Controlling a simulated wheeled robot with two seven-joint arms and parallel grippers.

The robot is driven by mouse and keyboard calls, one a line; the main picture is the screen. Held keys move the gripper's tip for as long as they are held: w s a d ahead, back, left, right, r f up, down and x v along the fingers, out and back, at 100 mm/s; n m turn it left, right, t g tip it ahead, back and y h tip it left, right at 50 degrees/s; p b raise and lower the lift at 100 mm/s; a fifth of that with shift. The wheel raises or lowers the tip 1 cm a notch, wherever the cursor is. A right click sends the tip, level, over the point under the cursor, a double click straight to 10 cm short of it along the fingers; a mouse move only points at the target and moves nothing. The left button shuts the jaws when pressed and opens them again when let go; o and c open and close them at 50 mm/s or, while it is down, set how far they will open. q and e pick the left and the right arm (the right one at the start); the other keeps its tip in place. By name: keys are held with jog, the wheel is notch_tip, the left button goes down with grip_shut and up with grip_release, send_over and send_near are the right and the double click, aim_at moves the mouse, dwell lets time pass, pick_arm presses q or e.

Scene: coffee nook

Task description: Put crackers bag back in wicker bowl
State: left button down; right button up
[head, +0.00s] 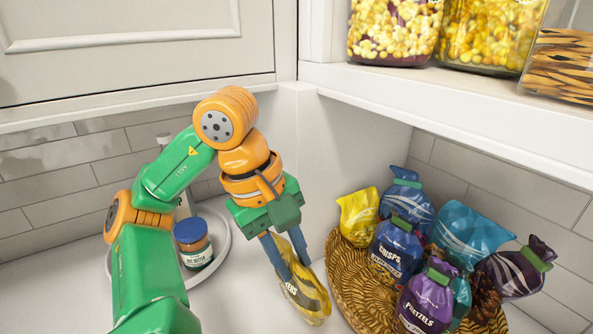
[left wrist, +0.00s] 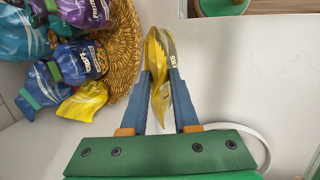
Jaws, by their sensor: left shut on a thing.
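The yellow crackers bag (head: 303,293) is held between the fingers of my left gripper (head: 287,257), just left of the bowl in the head view. The gripper points down and is shut on the bag. The left wrist view shows the bag (left wrist: 158,75) upright between the two blue fingers (left wrist: 160,95). The wicker bowl (head: 347,270) stands right of the gripper and holds several bags. Its woven rim (left wrist: 122,50) also shows in the left wrist view. The gripper and bag are outside the bowl. My right gripper is not in view.
In the bowl are a yellow bag (head: 358,216), a blue crisps bag (head: 395,249), a purple pretzels bag (head: 426,300) and others. A jar with a blue lid (head: 193,244) stands on a white round tray (head: 222,262) behind my left arm. A shelf (head: 450,100) with jars overhangs the back right.

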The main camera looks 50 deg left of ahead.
pick_arm(q)
jog(key=shift+w+d, duration=0.1)
jog(key=shift+w, duration=0.3)
jog(key=w, duration=1.3)
jog(key=w+d+f+g+b, duration=0.1)
jog(key=w+f+b, duration=0.3)
jog(key=f, duration=0.7)
jog(key=shift+f, duration=0.25)
jog(key=c, duration=0.6)
grip_release()
jog(key=shift+r, duration=0.15)
